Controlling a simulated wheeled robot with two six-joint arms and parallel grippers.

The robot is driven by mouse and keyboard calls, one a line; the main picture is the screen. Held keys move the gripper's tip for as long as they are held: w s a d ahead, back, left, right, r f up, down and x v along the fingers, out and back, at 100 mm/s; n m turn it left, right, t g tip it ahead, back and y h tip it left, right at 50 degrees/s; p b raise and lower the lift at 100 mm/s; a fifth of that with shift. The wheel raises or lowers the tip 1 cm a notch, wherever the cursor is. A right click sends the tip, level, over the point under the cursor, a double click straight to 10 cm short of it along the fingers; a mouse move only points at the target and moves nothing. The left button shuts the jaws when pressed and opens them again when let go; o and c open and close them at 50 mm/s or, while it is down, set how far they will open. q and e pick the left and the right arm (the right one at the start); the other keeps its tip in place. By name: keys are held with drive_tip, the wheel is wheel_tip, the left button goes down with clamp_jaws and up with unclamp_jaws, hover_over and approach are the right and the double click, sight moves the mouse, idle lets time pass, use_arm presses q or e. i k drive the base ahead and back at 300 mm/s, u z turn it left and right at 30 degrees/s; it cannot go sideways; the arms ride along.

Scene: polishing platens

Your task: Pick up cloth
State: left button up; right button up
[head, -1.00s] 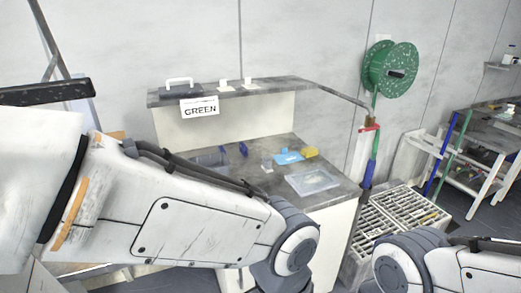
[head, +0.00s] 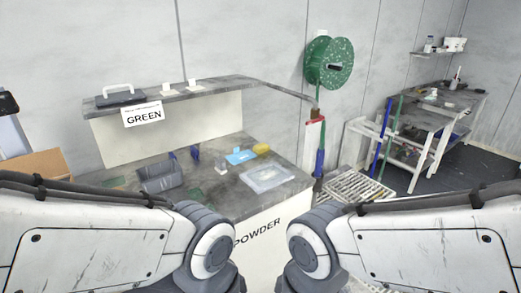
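A flat light-blue piece, which looks like the cloth (head: 241,157), lies on the dark worktop of the counter marked POWDER, towards its back. It is beside a yellow sponge-like block (head: 261,149) and behind a clear shallow tray (head: 267,179). Both my arms show in the lower part of the head view, left and right, with their joints bent near the middle. My arms hide the front left of the counter.
A grey bin (head: 162,177) and a small clear container (head: 221,166) are also on the worktop (head: 290,165). A raised shelf with a GREEN sign (head: 143,114) runs behind it. Dark floor (head: 425,183) is open at the far right.

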sight(263, 148)
drive_tip(key=z, duration=0.45)
drive_tip(key=k, duration=1.15)
drive_tip(key=z, duration=0.9)
drive_tip(key=i, duration=3.05)
drive_tip(key=u, duration=1.15)
drive_tip(key=i, duration=0.75)
drive_tip(key=u, duration=1.45)
drive_tip(key=i, duration=0.6)
drive_tip(key=u, duration=0.45)
